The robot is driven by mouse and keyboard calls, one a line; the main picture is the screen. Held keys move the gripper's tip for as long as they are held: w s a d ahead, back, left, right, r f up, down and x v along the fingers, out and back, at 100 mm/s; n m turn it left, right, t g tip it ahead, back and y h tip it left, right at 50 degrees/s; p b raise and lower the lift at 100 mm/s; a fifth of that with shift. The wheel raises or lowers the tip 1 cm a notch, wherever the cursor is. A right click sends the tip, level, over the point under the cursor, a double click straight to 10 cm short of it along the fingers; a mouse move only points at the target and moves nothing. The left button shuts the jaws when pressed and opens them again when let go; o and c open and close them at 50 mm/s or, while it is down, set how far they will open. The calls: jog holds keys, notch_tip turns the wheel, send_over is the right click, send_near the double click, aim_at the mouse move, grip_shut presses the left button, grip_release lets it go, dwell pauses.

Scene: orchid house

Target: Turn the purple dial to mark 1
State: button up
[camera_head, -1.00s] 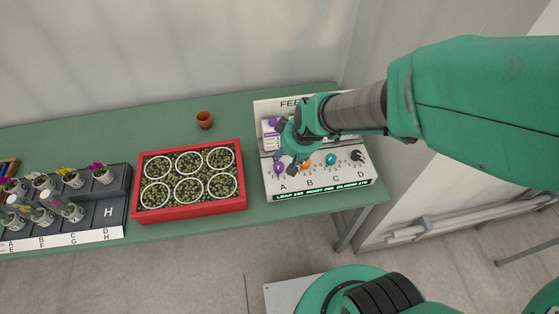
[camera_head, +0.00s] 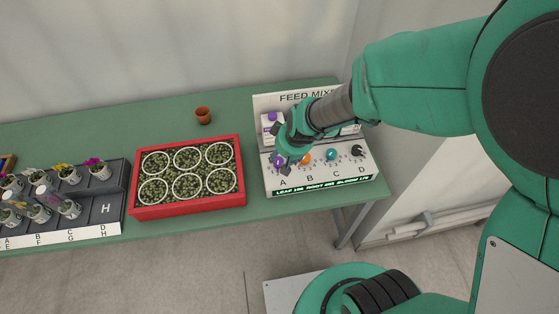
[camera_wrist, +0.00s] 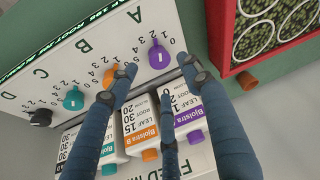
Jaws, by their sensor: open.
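The purple dial (camera_head: 279,162) sits above letter A at the left end of the white feed mixer panel (camera_head: 323,180). In the wrist view the purple dial (camera_wrist: 158,55) shows clearly, with small printed numbers around it; its exact setting is hard to read. My gripper (camera_head: 284,160) hangs over the panel's left end, partly covering the dial in the head view. In the wrist view my gripper (camera_wrist: 160,78) is open and empty, its fingers spread, with tips beside and below the dial. I cannot tell whether any finger touches it.
The orange dial (camera_wrist: 108,78), teal dial (camera_wrist: 73,97) and black dial (camera_wrist: 41,117) are in the same row. Cartons with an orange cap (camera_wrist: 150,155) and a purple cap (camera_wrist: 195,137) stand behind the panel. A red tray (camera_head: 190,208) of pots lies left of the panel.

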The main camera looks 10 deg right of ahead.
aim_at(278, 160)
jog(key=shift+b+x, duration=0.75)
jog(key=shift+x, duration=2.45)
jog(key=c, duration=1.2)
jog(key=shift+o, duration=0.2)
jog(key=shift+r+m+p, duration=0.3)
jog(key=shift+m+p, duration=0.2)
jog(key=shift+p, duration=2.2)
jog(key=m+h+p, duration=0.1)
jog(key=m+p, duration=0.1)
jog(key=p, duration=0.7)
jog(key=shift+a+p, duration=0.15)
jog(key=shift+p, duration=0.25)
jog(key=m+p, duration=0.1)
jog(key=p, duration=0.3)
jog(key=shift+m+h, duration=0.4)
jog(key=shift+w+a+f+m+h+p, duration=0.15)
jog(key=shift+m+h+p, duration=0.15)
jog(key=shift+m+p, duration=0.85)
jog(key=shift+n+p, duration=0.3)
jog(key=shift+n, duration=0.05)
